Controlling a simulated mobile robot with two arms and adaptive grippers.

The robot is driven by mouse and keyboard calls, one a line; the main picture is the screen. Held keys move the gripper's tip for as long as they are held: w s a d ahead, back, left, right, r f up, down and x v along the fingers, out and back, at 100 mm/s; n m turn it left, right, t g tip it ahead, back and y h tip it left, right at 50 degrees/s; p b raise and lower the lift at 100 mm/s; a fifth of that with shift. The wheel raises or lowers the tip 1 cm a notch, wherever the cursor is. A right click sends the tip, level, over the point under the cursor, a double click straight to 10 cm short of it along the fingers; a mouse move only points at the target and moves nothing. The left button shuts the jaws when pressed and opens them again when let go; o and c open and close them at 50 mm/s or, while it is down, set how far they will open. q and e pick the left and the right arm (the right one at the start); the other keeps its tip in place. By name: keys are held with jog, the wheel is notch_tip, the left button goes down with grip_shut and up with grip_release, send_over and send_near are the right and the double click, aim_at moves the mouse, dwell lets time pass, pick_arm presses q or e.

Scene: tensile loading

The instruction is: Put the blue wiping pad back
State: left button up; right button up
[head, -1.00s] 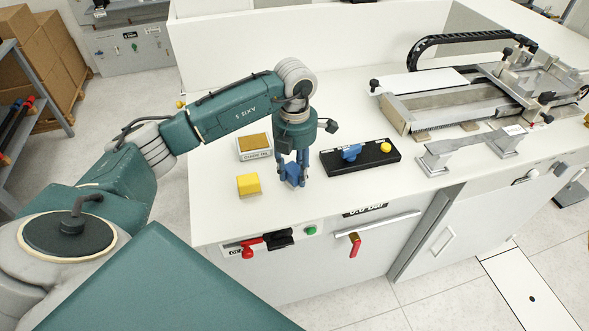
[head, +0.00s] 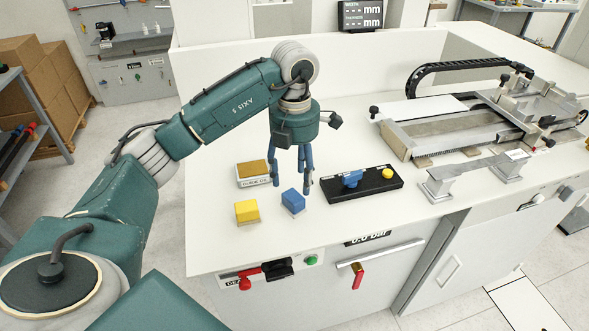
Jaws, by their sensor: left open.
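The blue wiping pad (head: 293,202) lies on the white worktop, just right of a yellow pad (head: 247,211). My left gripper (head: 291,183) is open and empty, its blue fingers pointing down above and behind the blue pad. The pad appears free of the fingers. My right gripper is not in view.
A tray with a brown pad (head: 253,174) stands behind the yellow pad. A metal bridge-shaped part (head: 476,176) and a long machine (head: 455,132) stand further right. The worktop's front edge is close.

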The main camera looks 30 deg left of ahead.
aim_at(294, 197)
pick_arm(q)
jog(key=shift+r, duration=2.15)
jog(key=shift+f, duration=0.1)
